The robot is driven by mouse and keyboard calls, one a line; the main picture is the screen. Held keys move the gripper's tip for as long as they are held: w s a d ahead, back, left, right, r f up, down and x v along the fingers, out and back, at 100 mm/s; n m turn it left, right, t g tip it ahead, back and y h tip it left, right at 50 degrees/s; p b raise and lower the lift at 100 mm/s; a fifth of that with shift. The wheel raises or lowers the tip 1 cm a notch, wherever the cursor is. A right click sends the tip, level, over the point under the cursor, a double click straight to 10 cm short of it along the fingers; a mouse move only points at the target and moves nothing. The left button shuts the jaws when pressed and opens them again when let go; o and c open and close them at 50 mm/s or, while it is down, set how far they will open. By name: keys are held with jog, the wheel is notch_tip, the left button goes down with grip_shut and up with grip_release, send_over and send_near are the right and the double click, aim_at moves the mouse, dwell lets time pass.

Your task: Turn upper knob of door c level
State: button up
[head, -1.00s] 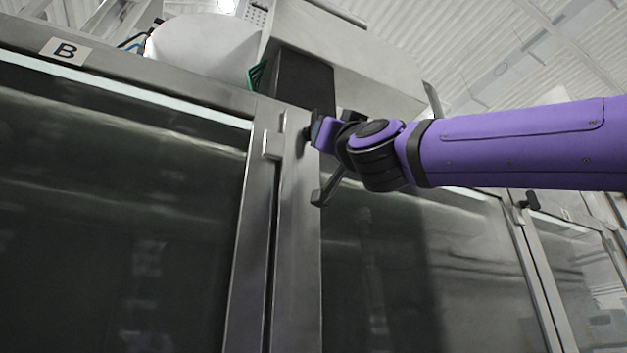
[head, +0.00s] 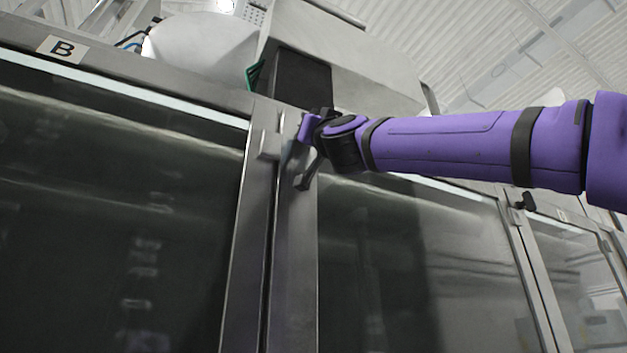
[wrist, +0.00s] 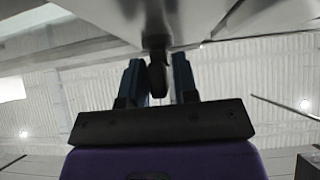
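The upper knob (wrist: 157,78) of the door right of door B shows in the wrist view as a dark, rounded grip. It sits between the two fingers of my gripper (wrist: 157,83), with a narrow gap on each side. The fingers look open and not pressed on it. In the head view my gripper (head: 304,130) is at the top of the upright metal door frame (head: 293,270). There it hides the knob, so I cannot tell the knob's angle well. Door C's own label is not visible.
Door B, with its label (head: 62,49), is on the left. A metal catch (head: 269,145) sits on its frame beside my gripper. Another dark knob (head: 528,201) shows farther right. A grey housing (head: 350,60) stands above the doors.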

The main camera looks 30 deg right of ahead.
grip_shut()
